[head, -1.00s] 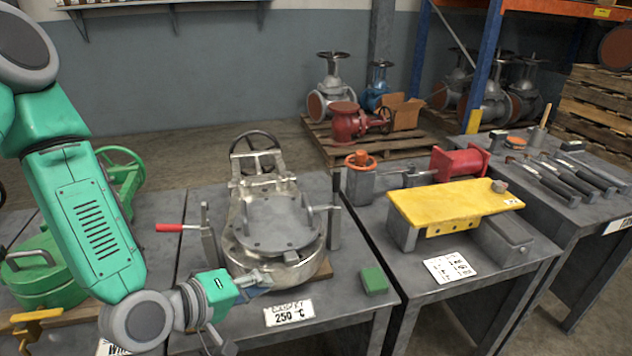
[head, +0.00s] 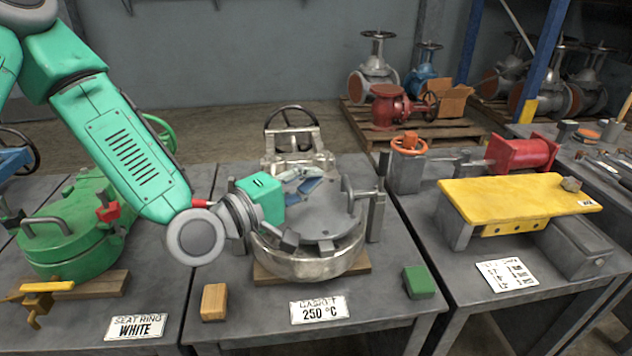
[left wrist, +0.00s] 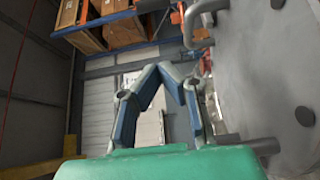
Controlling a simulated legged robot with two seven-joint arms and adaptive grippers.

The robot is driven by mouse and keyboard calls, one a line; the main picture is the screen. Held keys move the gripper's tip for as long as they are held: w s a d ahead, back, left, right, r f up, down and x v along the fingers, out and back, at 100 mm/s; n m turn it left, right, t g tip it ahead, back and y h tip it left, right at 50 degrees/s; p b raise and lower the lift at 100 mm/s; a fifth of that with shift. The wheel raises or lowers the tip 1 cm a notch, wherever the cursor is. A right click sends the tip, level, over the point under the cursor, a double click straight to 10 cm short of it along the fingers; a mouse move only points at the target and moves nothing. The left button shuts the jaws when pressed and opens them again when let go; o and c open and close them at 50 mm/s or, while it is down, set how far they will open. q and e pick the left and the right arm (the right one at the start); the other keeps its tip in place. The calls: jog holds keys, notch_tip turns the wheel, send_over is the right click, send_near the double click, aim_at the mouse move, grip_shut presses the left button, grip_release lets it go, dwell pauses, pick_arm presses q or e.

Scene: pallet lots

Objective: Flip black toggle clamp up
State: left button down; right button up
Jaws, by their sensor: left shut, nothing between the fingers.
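The black toggle clamp (head: 376,212) stands at the right side of a round metal valve body (head: 305,262) on the middle table. Its dark handle (head: 383,166) appears upright, and its grey arm reaches left over the flat top plate (head: 325,226). My left gripper (head: 312,182) is over the plate, left of the clamp and apart from it. Its blue fingers are shut and empty; they also show in the left wrist view (left wrist: 160,75), beside the grey plate. My left wrist hides the left part of the valve. My right gripper is not in view.
A red handle tip (head: 200,203) shows behind my left wrist. A wooden block (head: 214,302), a label card (head: 319,310) and a green block (head: 419,282) lie at the table's front. A black handwheel (head: 292,128) stands behind the valve. A green valve (head: 75,235) is at left.

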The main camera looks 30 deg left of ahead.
aim_at(348, 180)
pick_arm(q)
jog(key=b+x, duration=0.1)
jog(key=x, duration=0.3)
jog(key=d+b+x, duration=0.1)
jog(key=x, duration=0.3)
jog(key=shift+s, duration=0.25)
jog(key=shift+w+d+b, duration=0.2)
jog(key=shift+d, duration=0.3)
jog(key=shift+w+d+b, duration=0.2)
jog(key=shift+d, duration=0.3)
jog(key=shift+w+d, duration=0.2)
jog(key=shift+d, duration=0.1)
jog(key=shift+d, duration=0.25)
